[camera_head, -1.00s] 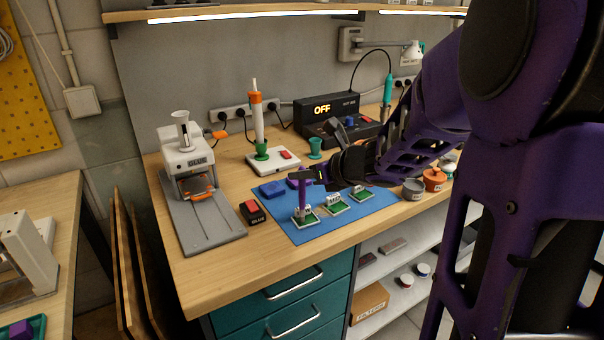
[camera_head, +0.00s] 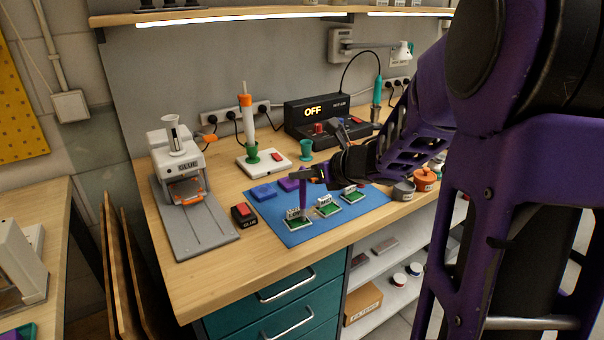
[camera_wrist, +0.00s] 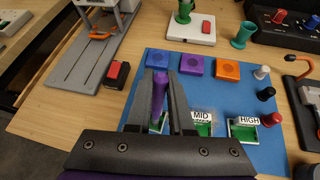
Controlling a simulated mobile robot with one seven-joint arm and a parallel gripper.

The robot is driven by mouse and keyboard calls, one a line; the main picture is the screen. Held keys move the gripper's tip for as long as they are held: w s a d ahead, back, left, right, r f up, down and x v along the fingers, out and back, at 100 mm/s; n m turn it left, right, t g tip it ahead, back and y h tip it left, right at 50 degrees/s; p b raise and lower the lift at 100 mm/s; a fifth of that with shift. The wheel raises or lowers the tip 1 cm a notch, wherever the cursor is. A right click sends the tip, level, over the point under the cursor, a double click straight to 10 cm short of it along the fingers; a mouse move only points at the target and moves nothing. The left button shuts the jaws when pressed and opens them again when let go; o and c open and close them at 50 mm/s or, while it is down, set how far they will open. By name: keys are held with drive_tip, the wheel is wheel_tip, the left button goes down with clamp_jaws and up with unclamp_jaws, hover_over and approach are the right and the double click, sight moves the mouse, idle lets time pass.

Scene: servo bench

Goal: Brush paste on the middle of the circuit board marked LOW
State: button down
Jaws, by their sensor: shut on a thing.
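My gripper (camera_head: 318,174) is shut on a purple brush (camera_head: 303,193), which hangs upright with its lower end at the leftmost circuit board (camera_head: 294,224). I cannot tell whether the tip touches that board. In the wrist view the brush (camera_wrist: 159,92) stands between the fingers, and they hide most of the left board and its label. The other two boards are green with white labels: MID (camera_wrist: 203,129) in the middle and HIGH (camera_wrist: 242,132) at the right. The left board's marking is not readable in either view.
The boards lie on a blue mat (camera_head: 290,236). Behind them are blue (camera_wrist: 162,60), purple (camera_wrist: 193,66) and orange (camera_wrist: 227,70) blocks. A black box with a red top (camera_head: 243,213) and a glue press (camera_head: 180,165) stand left. Grey (camera_head: 403,190) and orange (camera_head: 425,180) pots stand right.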

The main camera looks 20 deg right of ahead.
drive_tip(key=shift+a, duration=0.2)
drive_tip(key=shift+s+a+b, duration=0.15)
drive_tip(key=shift+a+b, duration=0.15)
drive_tip(key=shift+a, duration=0.2)
drive_tip(key=shift+s+a+b, duration=0.15)
drive_tip(key=shift+a+b, duration=0.1)
drive_tip(key=shift+a, duration=0.25)
drive_tip(key=shift+d, duration=0.1)
drive_tip(key=shift+w+d, duration=0.15)
drive_tip(key=shift+d, duration=0.45)
drive_tip(key=shift+w+d, duration=0.15)
drive_tip(key=shift+d, duration=0.4)
drive_tip(key=shift+a, duration=0.2)
drive_tip(key=shift+s+a+b, duration=0.15)
drive_tip(key=shift+a+b, duration=0.05)
drive_tip(key=shift+a, duration=0.35)
drive_tip(key=shift+s+a+b, duration=0.15)
drive_tip(key=shift+a, duration=0.4)
drive_tip(key=shift+d, duration=0.2)
